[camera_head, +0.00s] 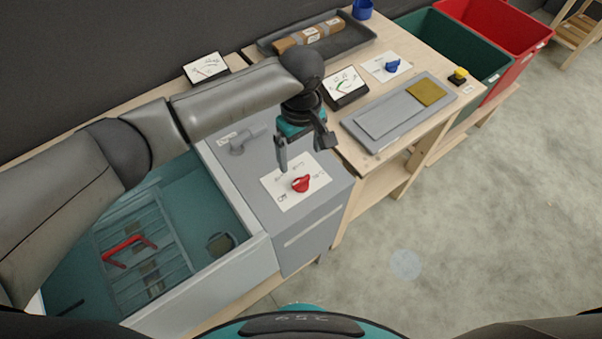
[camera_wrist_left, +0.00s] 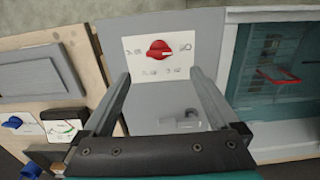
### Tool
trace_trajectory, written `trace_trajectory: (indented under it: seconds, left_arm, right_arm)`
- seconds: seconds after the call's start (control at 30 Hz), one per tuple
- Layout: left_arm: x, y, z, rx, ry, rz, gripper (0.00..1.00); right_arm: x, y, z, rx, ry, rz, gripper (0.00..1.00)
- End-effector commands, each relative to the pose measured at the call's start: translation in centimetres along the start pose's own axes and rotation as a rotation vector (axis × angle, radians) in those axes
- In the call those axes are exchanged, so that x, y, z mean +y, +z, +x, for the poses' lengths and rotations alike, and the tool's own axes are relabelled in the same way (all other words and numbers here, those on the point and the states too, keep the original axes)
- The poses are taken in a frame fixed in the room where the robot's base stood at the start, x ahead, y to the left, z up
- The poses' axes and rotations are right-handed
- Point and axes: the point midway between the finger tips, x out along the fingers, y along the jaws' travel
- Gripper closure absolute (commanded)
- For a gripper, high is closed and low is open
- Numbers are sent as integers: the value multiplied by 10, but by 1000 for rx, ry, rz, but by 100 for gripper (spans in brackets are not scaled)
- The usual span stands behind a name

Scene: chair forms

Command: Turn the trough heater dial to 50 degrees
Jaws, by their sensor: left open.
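The red dial (camera_head: 301,184) sits on a white marked card (camera_head: 283,194) on top of the grey heater box (camera_head: 318,216). The left wrist view shows the same dial (camera_wrist_left: 158,50) beyond the fingertips, with numbers around it too small to read surely. My left gripper (camera_head: 302,151) is open and empty above the box, pointing down near the dial and apart from it. In the left wrist view its two fingers (camera_wrist_left: 160,78) stand either side of the dial's line. My right gripper is not in view.
The trough (camera_head: 262,250) with a red-handled rack (camera_head: 128,250) inside lies left of the box. A grey lever (camera_head: 246,141) stands behind the card. A gauge (camera_head: 344,86), a blue dial (camera_head: 392,66) and a grey plate (camera_head: 385,120) are on the bench to the right.

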Motion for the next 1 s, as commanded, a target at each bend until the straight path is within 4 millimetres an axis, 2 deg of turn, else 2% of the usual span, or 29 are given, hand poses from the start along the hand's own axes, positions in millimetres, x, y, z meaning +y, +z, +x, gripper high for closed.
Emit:
trace_trajectory:
  seconds: [0.03, 0.2, 0.43, 0.63, 0.93, 1.0]
  left_arm:
    - [0, 0, 14, 0, -3, 0, 5]
    - [-1, 0, 52, 0, -3, 0, 5]
    - [0, 0, 90, 1, 0, 2, 5]
    - [0, 0, 103, 0, 1, 2, 5]
    - [0, 0, 104, 0, 1, 2, 5]
    - [0, 0, 104, 0, 1, 2, 12]
  right_arm:
    - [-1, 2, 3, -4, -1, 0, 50]
    - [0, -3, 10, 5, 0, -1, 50]
    - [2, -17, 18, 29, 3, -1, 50]
    - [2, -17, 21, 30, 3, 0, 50]
    - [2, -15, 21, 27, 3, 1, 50]
    - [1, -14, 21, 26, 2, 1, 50]
